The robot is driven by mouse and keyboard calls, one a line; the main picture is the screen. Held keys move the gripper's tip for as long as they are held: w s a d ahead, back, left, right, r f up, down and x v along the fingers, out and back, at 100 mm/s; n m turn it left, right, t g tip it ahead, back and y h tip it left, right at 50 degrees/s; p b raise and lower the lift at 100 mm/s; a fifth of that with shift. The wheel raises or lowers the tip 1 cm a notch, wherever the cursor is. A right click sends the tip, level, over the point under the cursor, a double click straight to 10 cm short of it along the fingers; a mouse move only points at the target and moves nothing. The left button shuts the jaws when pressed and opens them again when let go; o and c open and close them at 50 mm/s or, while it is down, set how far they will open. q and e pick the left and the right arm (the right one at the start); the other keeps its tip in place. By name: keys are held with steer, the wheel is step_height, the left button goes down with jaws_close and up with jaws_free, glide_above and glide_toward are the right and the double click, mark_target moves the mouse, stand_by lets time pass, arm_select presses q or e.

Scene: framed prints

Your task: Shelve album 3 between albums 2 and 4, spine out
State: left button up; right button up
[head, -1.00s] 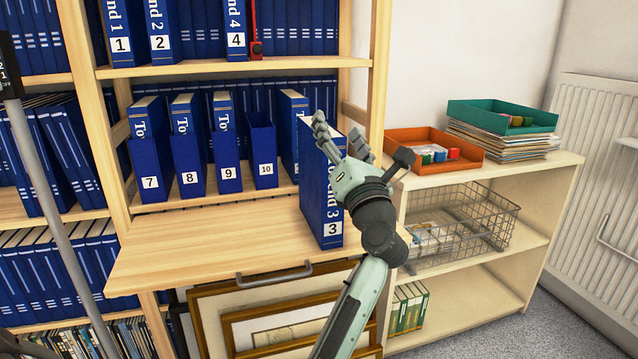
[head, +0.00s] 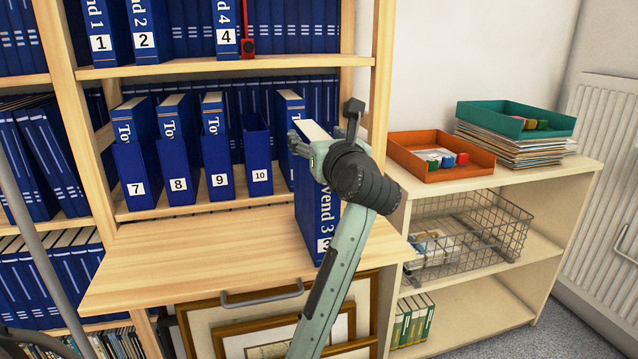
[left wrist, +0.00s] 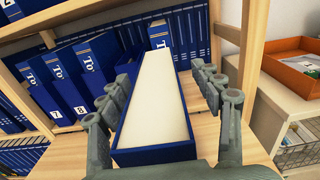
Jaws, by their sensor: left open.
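Album 3 (head: 317,220) is a blue volume standing upright on the pull-out wooden board (head: 190,255), its numbered spine facing me and partly hidden by my arm. My left gripper (head: 327,133) is at its top. In the left wrist view the open fingers (left wrist: 166,95) stand on both sides of album 3 (left wrist: 155,105), with gaps visible. On the upper shelf (head: 200,66), album 2 (head: 147,25) stands left of an open gap and album 4 (head: 226,28) stands right of it. My right gripper is not in view.
Album 1 (head: 100,30) is left of album 2, and a red bookend-like piece (head: 248,45) is right of album 4. Albums 7 (head: 137,170) to 10 (head: 257,155) stand on the lower shelf. An orange tray (head: 440,155) sits on the right cabinet. The board's left part is clear.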

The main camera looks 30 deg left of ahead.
arm_select(q)
steer(key=shift+w+a+r, duration=0.1)
steer(key=shift+a, duration=0.25)
steer(key=shift+d, duration=0.1)
steer(key=shift+c, duration=0.5)
jaws_close()
steer(key=shift+r, duration=0.15)
